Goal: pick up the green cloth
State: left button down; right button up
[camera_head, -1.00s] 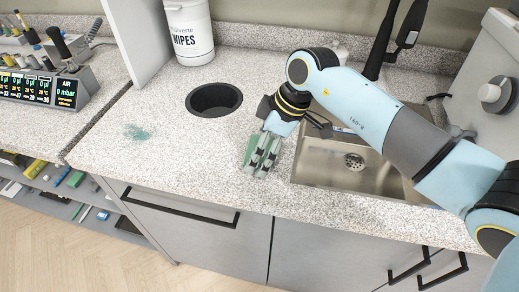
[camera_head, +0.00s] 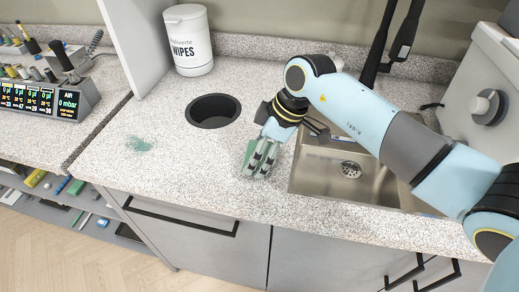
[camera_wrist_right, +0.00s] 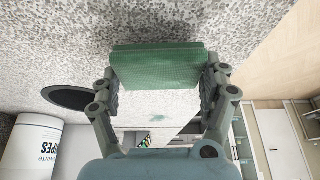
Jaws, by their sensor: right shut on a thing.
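The green cloth (camera_wrist_right: 158,66) is a flat folded block between the two fingers of my right gripper (camera_wrist_right: 160,85) in the right wrist view. The gripper is shut on it, one finger at each end. In the head view the right gripper (camera_head: 260,160) is low over the speckled counter, left of the sink. The cloth (camera_head: 248,156) shows there partly behind the fingers. I cannot tell whether it still touches the counter. My left gripper is not in view.
A steel sink (camera_head: 310,178) lies right of the gripper. A round black opening (camera_head: 213,110) is in the counter behind it, with a white wipes tub (camera_head: 188,40) further back. A green smear (camera_head: 140,145) marks the counter at left. The counter front between is clear.

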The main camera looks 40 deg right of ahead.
jog(key=p+v, duration=0.5)
jog(key=shift+d, duration=0.25)
jog(key=s+d+r, duration=0.4)
jog(key=s+d, duration=0.2)
jog(key=d, duration=0.1)
jog(key=shift+r+b, duration=0.25)
jog(key=shift+b, duration=0.05)
jog(key=shift+o, duration=1.3)
jog(key=c, duration=0.5)
